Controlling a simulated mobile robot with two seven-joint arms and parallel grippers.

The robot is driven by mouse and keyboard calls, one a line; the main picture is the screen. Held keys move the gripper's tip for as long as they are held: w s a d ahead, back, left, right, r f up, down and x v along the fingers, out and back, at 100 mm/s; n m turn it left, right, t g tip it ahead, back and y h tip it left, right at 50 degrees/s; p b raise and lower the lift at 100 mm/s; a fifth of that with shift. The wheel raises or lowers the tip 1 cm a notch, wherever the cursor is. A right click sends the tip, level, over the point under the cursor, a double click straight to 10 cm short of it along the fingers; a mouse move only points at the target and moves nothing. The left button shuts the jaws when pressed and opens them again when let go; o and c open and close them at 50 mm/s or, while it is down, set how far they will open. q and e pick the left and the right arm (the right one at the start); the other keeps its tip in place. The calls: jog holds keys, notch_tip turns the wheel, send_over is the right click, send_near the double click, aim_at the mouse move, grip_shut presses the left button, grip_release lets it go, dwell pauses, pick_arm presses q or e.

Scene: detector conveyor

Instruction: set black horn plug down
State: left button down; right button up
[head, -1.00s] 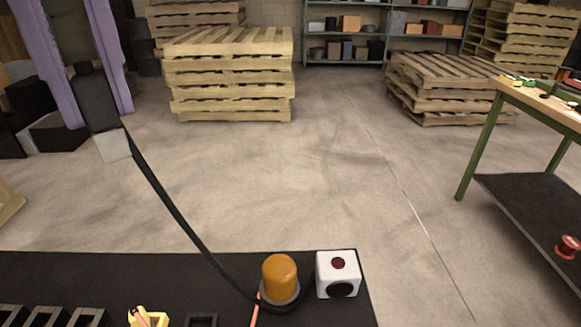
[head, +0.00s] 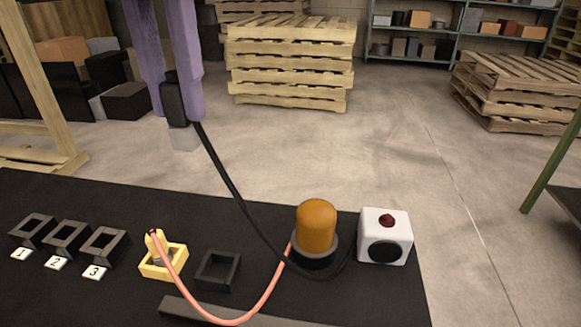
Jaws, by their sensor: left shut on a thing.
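My left gripper (head: 177,113), with purple fingers, comes in from the top left and is shut on the black horn plug (head: 174,98). The plug hangs upright, with its pale grey end (head: 184,138) pointing down, in the air above the black mat (head: 120,200). An empty black square holder (head: 218,270) stands on the mat. My right gripper is not in view.
Black holders numbered 1 (head: 33,231), 2 (head: 66,238) and 3 (head: 104,246) stand at left. A yellow holder (head: 162,262) has a pink cord (head: 262,308) looping to the amber beacon (head: 316,228). A grey bar (head: 230,315) lies in front. Pallets (head: 290,65) stand behind.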

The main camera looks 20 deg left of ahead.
pick_arm(q)
jog(key=shift+f+n, duration=0.3)
jog(key=shift+f, duration=0.1)
notch_tip(320, 180, down, 20)
jog(key=b, duration=0.3)
jog(key=shift+r, duration=0.15)
jog(key=c, duration=0.7)
grip_release()
jog(key=shift+r, duration=0.35)
notch_tip(320, 180, up, 11)
jog(key=shift+r+p, duration=0.2)
jog(key=shift+p, duration=0.5)
